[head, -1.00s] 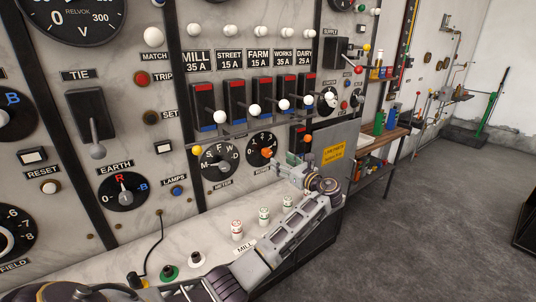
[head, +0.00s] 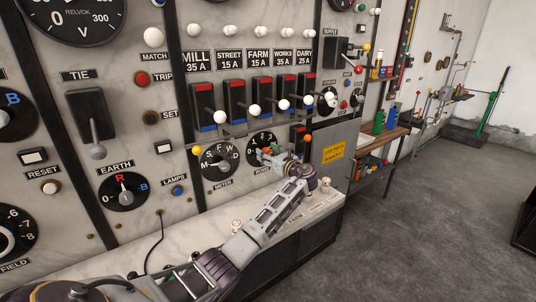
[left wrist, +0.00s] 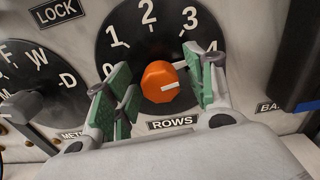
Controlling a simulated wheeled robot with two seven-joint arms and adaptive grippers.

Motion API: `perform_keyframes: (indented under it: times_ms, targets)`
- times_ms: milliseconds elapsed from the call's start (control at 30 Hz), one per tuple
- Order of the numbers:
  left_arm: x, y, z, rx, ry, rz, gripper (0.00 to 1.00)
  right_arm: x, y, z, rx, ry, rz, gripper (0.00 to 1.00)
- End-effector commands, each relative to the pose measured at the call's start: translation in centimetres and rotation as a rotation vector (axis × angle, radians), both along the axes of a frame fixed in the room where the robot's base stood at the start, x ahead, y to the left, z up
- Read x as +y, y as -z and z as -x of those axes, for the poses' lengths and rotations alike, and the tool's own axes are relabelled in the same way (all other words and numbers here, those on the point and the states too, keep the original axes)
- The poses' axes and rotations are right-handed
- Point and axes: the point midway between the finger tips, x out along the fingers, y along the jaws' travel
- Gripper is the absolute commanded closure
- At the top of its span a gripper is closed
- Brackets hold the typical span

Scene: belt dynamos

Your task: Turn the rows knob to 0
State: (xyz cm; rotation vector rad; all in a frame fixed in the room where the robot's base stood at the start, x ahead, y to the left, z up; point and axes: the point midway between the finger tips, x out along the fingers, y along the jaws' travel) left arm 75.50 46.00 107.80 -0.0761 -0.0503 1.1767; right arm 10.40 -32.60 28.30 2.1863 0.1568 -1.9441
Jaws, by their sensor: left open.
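The rows knob (left wrist: 160,82) is orange with a white mark and sits in the middle of a black dial in the left wrist view. Its white mark points right, slightly upward. The numbers 0 to 4 show around the dial's left and top; its right side is partly covered by a finger. My left gripper (head: 270,155) is open at the rows dial (head: 262,139) in the head view, hiding most of the knob there. In the wrist view its green-padded fingers stand on either side of the knob, with gaps visible. My right gripper is not in view.
The meter dial (head: 217,163) is just left of the rows dial. Breaker switches with white knobs (head: 253,111) stick out above. A marble ledge (head: 202,253) lies below, under my left arm. A grey box with a yellow label (head: 332,152) is to the right.

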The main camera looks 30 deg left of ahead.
Motion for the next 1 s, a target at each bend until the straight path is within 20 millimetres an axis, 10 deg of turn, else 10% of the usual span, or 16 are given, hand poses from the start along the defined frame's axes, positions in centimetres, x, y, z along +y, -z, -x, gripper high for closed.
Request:
perform_keyframes:
  times_ms: [200, 567, 1000]
  targets:
    - [0.02, 0.0, 0.0, 0.0, 0.0, 0.0, 0.46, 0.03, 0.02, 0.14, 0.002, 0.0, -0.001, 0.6]
    - [0.0, 0.01, 0.0, 0.0, 0.0, 0.0, 0.91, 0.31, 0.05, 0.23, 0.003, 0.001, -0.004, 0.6]
    - [0.01, 0.01, 0.02, -0.055, 0.0, 0.023, 0.91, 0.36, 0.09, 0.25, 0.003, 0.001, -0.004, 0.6]
